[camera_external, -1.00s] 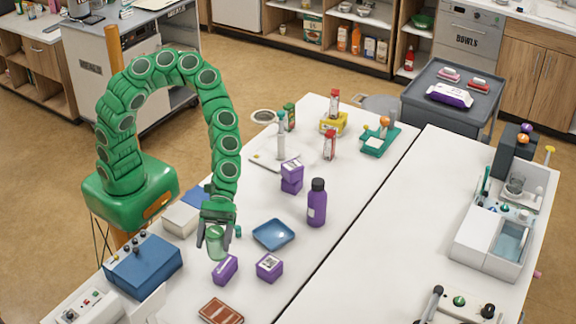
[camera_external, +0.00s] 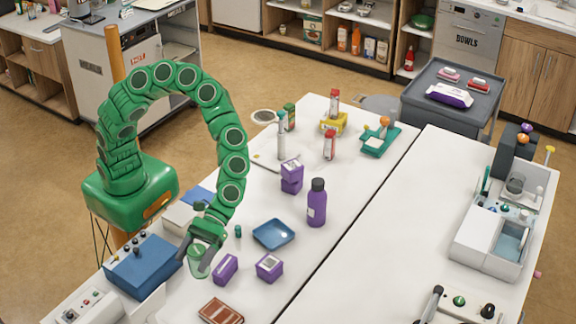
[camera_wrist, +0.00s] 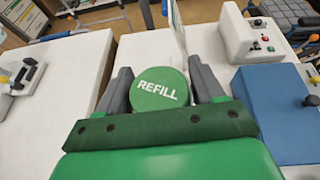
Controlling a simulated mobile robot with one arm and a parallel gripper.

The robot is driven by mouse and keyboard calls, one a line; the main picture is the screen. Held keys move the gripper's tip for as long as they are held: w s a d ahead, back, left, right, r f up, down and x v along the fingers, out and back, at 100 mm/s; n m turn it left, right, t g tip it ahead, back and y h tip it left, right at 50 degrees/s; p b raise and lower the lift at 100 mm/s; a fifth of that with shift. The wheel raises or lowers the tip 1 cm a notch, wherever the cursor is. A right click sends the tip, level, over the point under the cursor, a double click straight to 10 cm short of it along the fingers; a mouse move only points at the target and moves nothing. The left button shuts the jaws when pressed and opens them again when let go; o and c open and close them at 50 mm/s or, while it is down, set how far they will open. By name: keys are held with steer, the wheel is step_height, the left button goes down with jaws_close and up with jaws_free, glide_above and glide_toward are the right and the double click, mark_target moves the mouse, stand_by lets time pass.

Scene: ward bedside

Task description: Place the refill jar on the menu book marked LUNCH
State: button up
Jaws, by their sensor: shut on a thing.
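My gripper (camera_external: 198,256) is shut on the refill jar (camera_external: 198,266), with one grey finger on each side of it. In the wrist view the jar's green lid (camera_wrist: 158,90), marked REFILL, faces the camera between the fingers (camera_wrist: 158,88). The jar's body is pale green; whether its base touches the table I cannot tell. A flat reddish-brown item (camera_external: 221,312) lies at the table's near edge, right of and nearer than the jar. I cannot read any marking on it. No LUNCH marking is legible in either view.
Two purple boxes (camera_external: 225,269) (camera_external: 269,267) stand right of the jar. Beyond them are a blue tray (camera_external: 273,234), a purple bottle (camera_external: 317,203) and a small teal item (camera_external: 238,231). A blue device (camera_external: 143,264) stands to the left. The right table (camera_external: 385,235) has bare room.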

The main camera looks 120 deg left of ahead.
steer(key=shift+w+d+f, duration=0.45)
steer(key=shift+w+f, duration=0.85)
steer(key=shift+f, duration=0.45)
steer(key=shift+w+d+f, duration=0.5)
steer(key=shift+w+f, duration=0.85)
steer(key=shift+f, duration=0.4)
steer(key=shift+w+d+f, duration=0.45)
steer(key=shift+w+f, duration=0.85)
steer(key=shift+f, duration=0.45)
steer(key=o, duration=1.2)
steer(key=shift+f, duration=0.1)
steer(key=shift+o, duration=0.2)
steer(key=v, duration=1.2)
